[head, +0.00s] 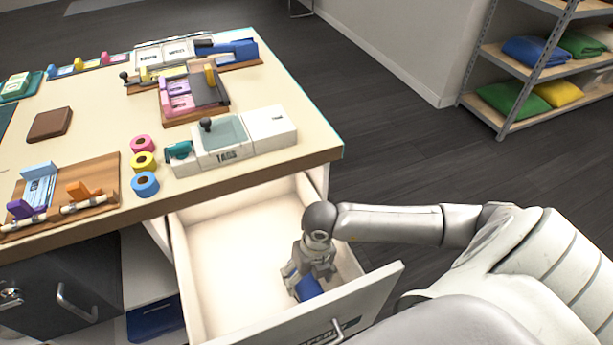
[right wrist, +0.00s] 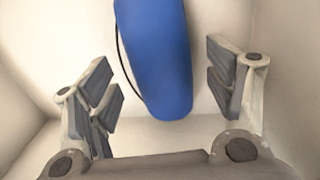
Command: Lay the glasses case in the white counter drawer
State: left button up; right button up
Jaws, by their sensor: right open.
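The blue glasses case (head: 308,288) is inside the open white drawer (head: 207,292), near its front right corner. My right gripper (head: 302,277) reaches down into the drawer just above the case and partly hides it. In the right wrist view the case (right wrist: 157,60) lies between the two spread fingers of the gripper (right wrist: 165,92), with a gap on each side. A thin dark line runs along its left edge. My left gripper is not in view.
The drawer hangs open under the counter (head: 95,95), and the rest of its floor is bare. On the counter stand a white tags box (head: 270,128), tape rolls (head: 143,161), a brown square item (head: 50,124) and wooden trays. A shelf with folded cloths (head: 512,100) stands at the right.

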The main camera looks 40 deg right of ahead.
aim_at(312, 278)
notch_tip(312, 278, up, 9)
jog(key=d, duration=0.1)
jog(key=shift+s+r, duration=0.15)
jog(key=shift+r, duration=0.05)
